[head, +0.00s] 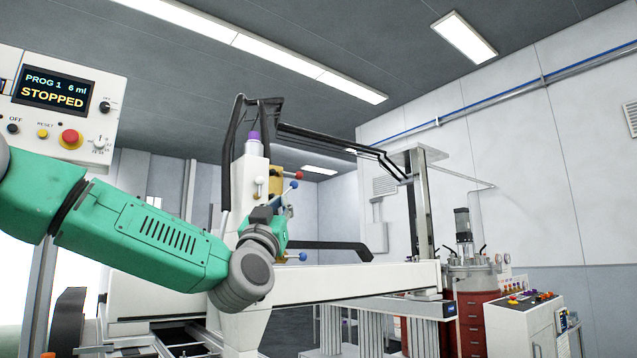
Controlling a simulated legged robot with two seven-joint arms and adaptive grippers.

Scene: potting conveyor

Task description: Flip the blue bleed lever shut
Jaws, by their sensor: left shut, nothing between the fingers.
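A lever with a blue ball end (293,185) sticks out up and to the right from the white dispensing head (249,178), just below a lever with a red ball end (299,175). A second blue ball (303,257) shows lower, right of my wrist. I cannot tell from the picture which blue one is the bleed lever. My left arm comes in from the left, and its left gripper (264,212) is in front of the head, below and left of the upper blue ball. The gripper is small and dark here, shut and empty. My right gripper is out of view.
A control panel (62,127) at the left reads STOPPED and has a red button (70,138). A white beam (350,283) runs right from the head. A red-bodied tank (470,318) and a control console (530,318) stand at the right.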

